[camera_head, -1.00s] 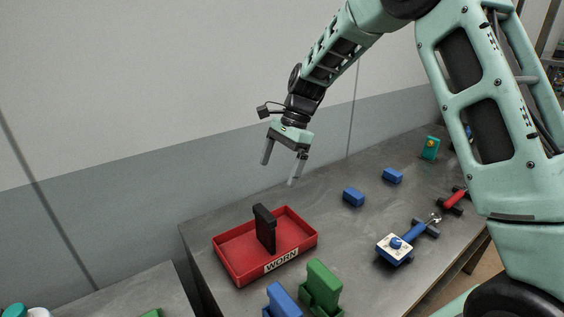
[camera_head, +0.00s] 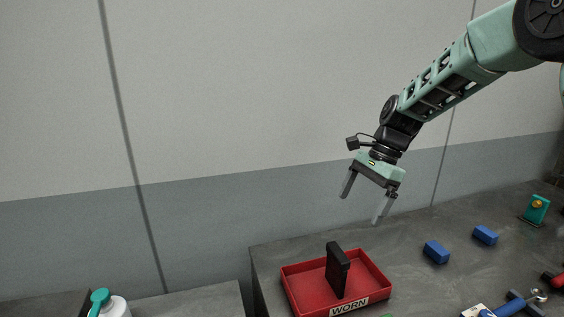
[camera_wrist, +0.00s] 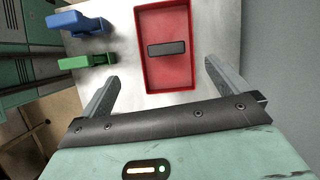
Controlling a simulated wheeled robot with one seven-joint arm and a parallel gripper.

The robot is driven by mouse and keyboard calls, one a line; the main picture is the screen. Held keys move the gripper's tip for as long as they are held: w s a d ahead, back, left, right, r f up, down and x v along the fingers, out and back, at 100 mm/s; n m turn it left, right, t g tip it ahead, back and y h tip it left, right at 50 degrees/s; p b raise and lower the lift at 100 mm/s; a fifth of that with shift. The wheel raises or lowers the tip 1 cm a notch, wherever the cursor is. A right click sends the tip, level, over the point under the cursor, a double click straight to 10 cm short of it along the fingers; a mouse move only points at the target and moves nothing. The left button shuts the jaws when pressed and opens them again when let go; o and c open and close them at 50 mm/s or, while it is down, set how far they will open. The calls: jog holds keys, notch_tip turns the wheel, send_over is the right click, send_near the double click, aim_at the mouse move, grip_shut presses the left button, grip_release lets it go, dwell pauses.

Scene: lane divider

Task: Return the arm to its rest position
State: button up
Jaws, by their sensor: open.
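My gripper (camera_head: 366,207) is open and empty, raised above the workbench and behind the red tray in the head view. Its two fingers stand apart and touch nothing. In the wrist view my gripper (camera_wrist: 160,92) spreads its fingers along the lower part of the picture, with the red tray (camera_wrist: 143,70) beyond them. The tray (camera_head: 303,292) is labelled WORN and holds a black block (camera_head: 338,270) standing upright. The same black block (camera_wrist: 167,48) shows from above in the wrist view, inside the tray.
Two blue blocks (camera_head: 436,252) (camera_head: 485,235) lie right of the tray. A teal stand (camera_head: 536,209) is at the far right. Blue (camera_wrist: 75,23) and green (camera_wrist: 85,62) holders stand beside the tray. A wall (camera_head: 220,220) rises behind the bench. A white bottle (camera_head: 117,307) is at lower left.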

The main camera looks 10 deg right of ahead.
jog(key=s+a+n, duration=0.5)
jog(key=s+a, duration=0.2)
jog(key=s, duration=0.1)
jog(key=s+a+f+n+h+b, duration=0.1)
jog(key=s+f+n, duration=0.1)
jog(key=s+n, duration=0.6)
jog(key=s+a+f+n+t+h+b, duration=0.1)
jog(key=s+a+f+n+h, duration=0.1)
jog(key=s+n, duration=0.7)
jog(key=s, duration=0.8)
jog(key=shift+a+h+b, duration=0.25)
jog(key=shift+h+b, duration=0.05)
jog(key=shift+b, duration=0.1)
